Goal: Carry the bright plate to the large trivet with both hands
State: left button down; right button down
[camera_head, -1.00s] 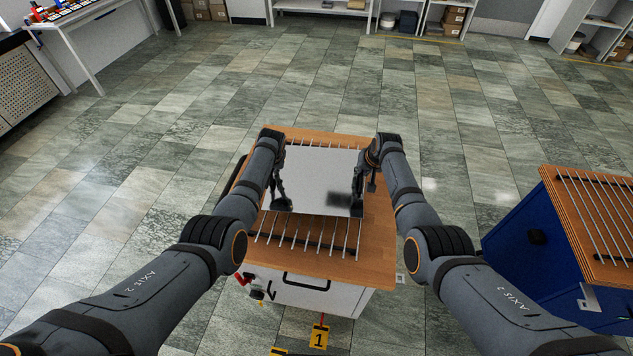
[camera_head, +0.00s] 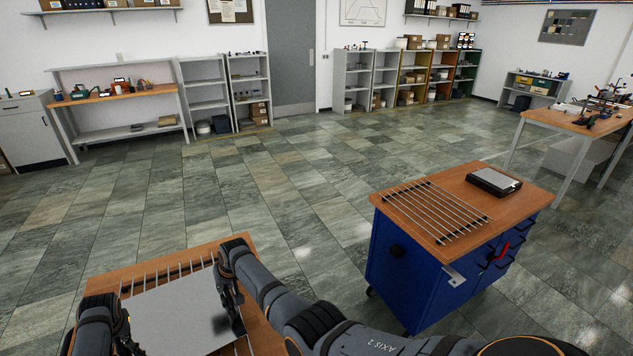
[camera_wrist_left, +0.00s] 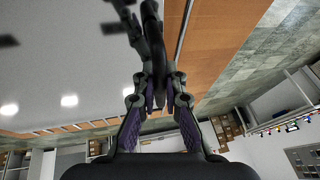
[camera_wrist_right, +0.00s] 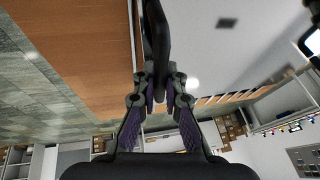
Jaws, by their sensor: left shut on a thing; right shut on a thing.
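The bright plate (camera_head: 170,312) is a flat, shiny grey square at the lower left of the head view. It lies over the rods of a rack on a wooden top; its height above them is unclear. My left gripper (camera_head: 122,328) is shut on its left edge, partly hidden by my arm. My right gripper (camera_head: 232,312) is shut on its right edge. The plate also fills much of the left wrist view (camera_wrist_left: 70,65) and right wrist view (camera_wrist_right: 235,60). A trivet of parallel metal rods (camera_head: 435,212) lies bare on a blue cabinet to the right.
The blue cabinet (camera_head: 405,265) has a wooden top carrying a dark device with a grey top (camera_head: 494,181) behind the trivet. Open tiled floor (camera_head: 310,230) separates it from the wooden top under the plate (camera_head: 238,246). Shelves and workbenches line the far walls.

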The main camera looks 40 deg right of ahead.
aim_at(433, 206)
jog(key=z, duration=1.1)
jog(key=i+l+z, duration=0.1)
jog(key=z, duration=0.2)
jog(key=i+l+z, duration=0.1)
jog(key=z, duration=0.2)
jog(key=i+l, duration=0.35)
jog(key=i, duration=0.15)
jog(key=i+l, duration=0.4)
jog(key=i, duration=0.15)
jog(key=i+l, duration=0.35)
jog(key=i, duration=0.15)
